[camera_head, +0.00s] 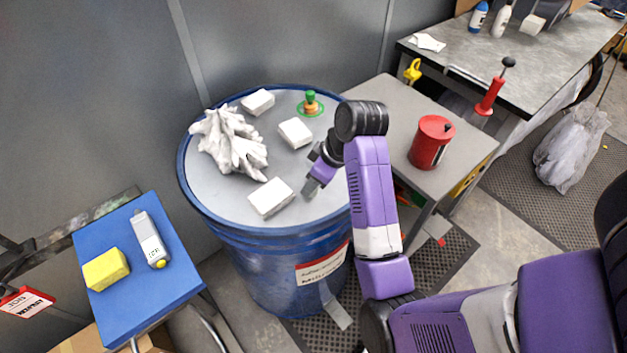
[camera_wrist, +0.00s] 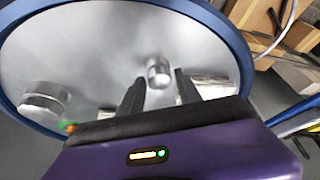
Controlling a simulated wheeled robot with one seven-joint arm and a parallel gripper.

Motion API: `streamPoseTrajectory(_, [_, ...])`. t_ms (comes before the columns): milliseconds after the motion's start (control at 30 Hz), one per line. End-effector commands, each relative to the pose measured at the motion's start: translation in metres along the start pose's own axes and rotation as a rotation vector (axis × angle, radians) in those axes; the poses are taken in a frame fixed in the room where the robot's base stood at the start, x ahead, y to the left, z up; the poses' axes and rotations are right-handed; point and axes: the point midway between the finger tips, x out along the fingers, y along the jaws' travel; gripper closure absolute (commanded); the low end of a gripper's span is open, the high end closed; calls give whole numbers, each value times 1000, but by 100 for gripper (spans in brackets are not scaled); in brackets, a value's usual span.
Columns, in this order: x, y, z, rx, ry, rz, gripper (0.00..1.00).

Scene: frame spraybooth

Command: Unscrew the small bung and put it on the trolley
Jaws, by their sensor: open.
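The small bung (camera_wrist: 159,70) is a short silvery cylinder on the drum's grey lid. In the wrist view it lies just beyond and between the fingertips of my gripper (camera_wrist: 155,85), which is open and apparently empty. In the head view my gripper (camera_head: 309,188) points down over the right part of the lid, and I cannot make out the small bung there. A larger round bung (camera_wrist: 43,103) shows at the left in the wrist view. A blue-topped stand (camera_head: 180,285) is at the left and a grey-topped cabinet (camera_head: 385,98) at the right; I cannot tell which is the trolley.
The blue drum (camera_head: 262,255) carries white blocks (camera_head: 270,198), a crumpled white cloth (camera_head: 230,143) and a green-and-orange item (camera_head: 310,104). A yellow sponge (camera_head: 106,270) and grey device (camera_head: 149,239) lie on the blue stand. A red can (camera_head: 431,142) stands on the cabinet.

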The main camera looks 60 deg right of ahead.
Motion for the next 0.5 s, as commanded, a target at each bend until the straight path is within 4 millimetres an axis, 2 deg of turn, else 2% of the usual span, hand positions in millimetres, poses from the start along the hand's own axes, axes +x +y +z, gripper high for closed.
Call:
streamPoseTrajectory(167, [0, 0, 0, 55, -1, 24, 59])
streamPoseTrajectory(500, [0, -2, 0, 341, -1, 142, 59])
